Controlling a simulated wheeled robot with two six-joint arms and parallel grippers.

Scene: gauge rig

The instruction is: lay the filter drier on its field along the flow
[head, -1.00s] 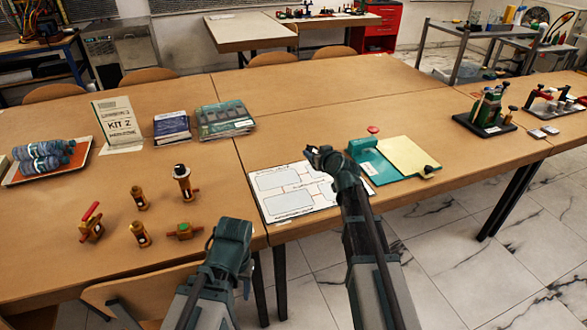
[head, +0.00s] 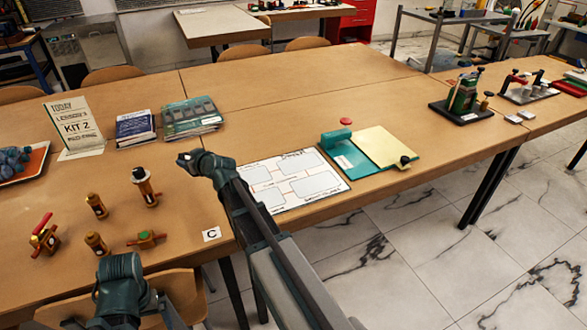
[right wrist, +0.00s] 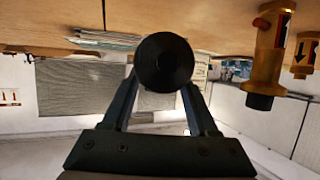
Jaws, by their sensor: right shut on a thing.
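My right gripper (head: 186,159) is shut on a dark thing over the table, left of a white sheet (head: 243,190) with several outlined fields. In the right wrist view its fingers hold a black round-ended thing (right wrist: 164,62), seen end-on. I cannot tell whether this is the filter drier; its body is hidden behind that end. A tall brass part (head: 145,188) with a white band and dark cap stands left of the gripper, apart from it. A dark-ended brass part also shows in the right wrist view (right wrist: 268,55). My left arm is at bottom left; its fingers are not visible.
A card marked C (head: 211,234) lies near the front edge. A teal-and-yellow board (head: 385,146) is right of the sheet.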

